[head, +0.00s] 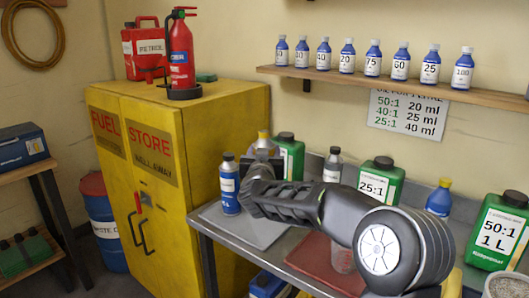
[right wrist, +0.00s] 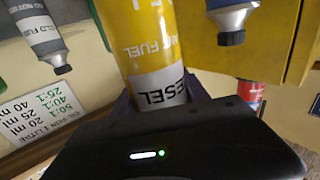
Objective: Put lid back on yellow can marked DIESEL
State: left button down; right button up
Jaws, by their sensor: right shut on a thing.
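In the right wrist view, the yellow can (right wrist: 151,45) with a white band reading DIESEL fills the middle, between the dark fingers of my right gripper. My right gripper (head: 262,157) is shut on this can above the grey mat on the bench. In the head view only a small yellow part of the can (head: 263,135) shows above the gripper; the rest is hidden. I cannot make out the lid in either view. My left gripper is not in view.
A blue bottle (head: 230,185) stands close left of my right gripper, near the yellow fuel cabinet (head: 190,200). Green cans (head: 291,157) and a grey bottle (head: 333,165) stand along the wall. The grey mat (head: 245,225) and red mat (head: 325,262) lie on the bench.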

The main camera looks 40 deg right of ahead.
jog(key=o, duration=1)
grip_shut()
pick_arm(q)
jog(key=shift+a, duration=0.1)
pick_arm(e)
jog(key=shift+a, duration=0.1)
